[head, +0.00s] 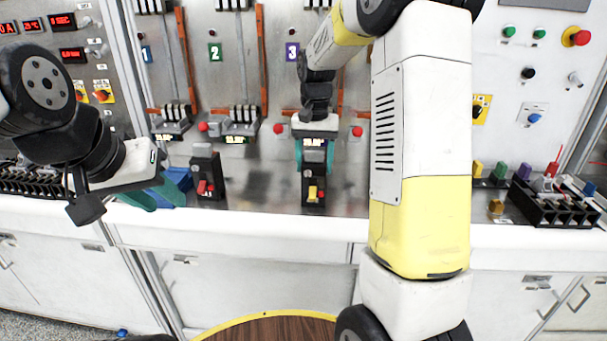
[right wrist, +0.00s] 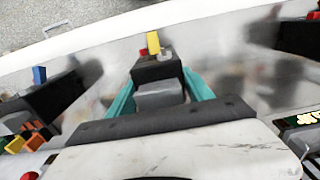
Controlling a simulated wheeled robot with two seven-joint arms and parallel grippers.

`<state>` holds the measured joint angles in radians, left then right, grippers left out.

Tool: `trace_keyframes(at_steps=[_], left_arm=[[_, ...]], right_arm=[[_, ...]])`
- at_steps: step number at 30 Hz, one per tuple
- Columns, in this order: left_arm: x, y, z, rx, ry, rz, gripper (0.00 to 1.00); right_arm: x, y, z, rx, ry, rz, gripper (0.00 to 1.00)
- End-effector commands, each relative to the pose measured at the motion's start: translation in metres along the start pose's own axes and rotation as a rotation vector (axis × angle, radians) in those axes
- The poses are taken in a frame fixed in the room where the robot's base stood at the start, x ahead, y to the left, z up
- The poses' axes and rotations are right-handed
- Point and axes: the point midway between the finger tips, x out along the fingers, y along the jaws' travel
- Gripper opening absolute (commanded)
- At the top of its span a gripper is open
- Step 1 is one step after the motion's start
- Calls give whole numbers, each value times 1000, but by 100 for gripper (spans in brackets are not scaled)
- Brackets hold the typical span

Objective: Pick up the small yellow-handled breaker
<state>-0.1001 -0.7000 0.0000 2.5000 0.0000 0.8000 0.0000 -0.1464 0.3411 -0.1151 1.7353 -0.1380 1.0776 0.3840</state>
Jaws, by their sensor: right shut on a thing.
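The small breaker (head: 313,190) has a dark body and a yellow handle. It stands upright on the bench below the panel marked 3. My right gripper (head: 315,160) reaches down from above with teal fingers. In the right wrist view the fingers lie on both sides of the breaker (right wrist: 157,70) and are shut on it. Its yellow handle (right wrist: 153,42) points away from the palm. I cannot tell whether its base touches the bench. My left gripper (head: 152,196) is at the left near the bench's front edge, its teal fingers apart, with no object visible between them.
A black rack (head: 550,203) and several coloured pieces are at the right. Panels with switches rise behind. The bench between the two breakers is clear.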

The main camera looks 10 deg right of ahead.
Motion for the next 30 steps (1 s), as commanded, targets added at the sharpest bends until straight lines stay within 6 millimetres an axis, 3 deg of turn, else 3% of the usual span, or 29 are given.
trace_keyframes(at_steps=[3, 14, 25, 30], left_arm=[[0, 0, 0, 0, 0, 0, 36], [0, 0, 0, 0, 0, 0, 36], [0, 0, 0, 0, 0, 0, 36], [0, 0, 0, 0, 0, 0, 36]], right_arm=[[0, 0, 0, 0, 0, 0, 0], [-4, 0, -1, 0, 3, -1, 0], [-39, 0, 0, -1, 4, -2, 0], [-41, -1, 35, -3, 3, -2, 0]])
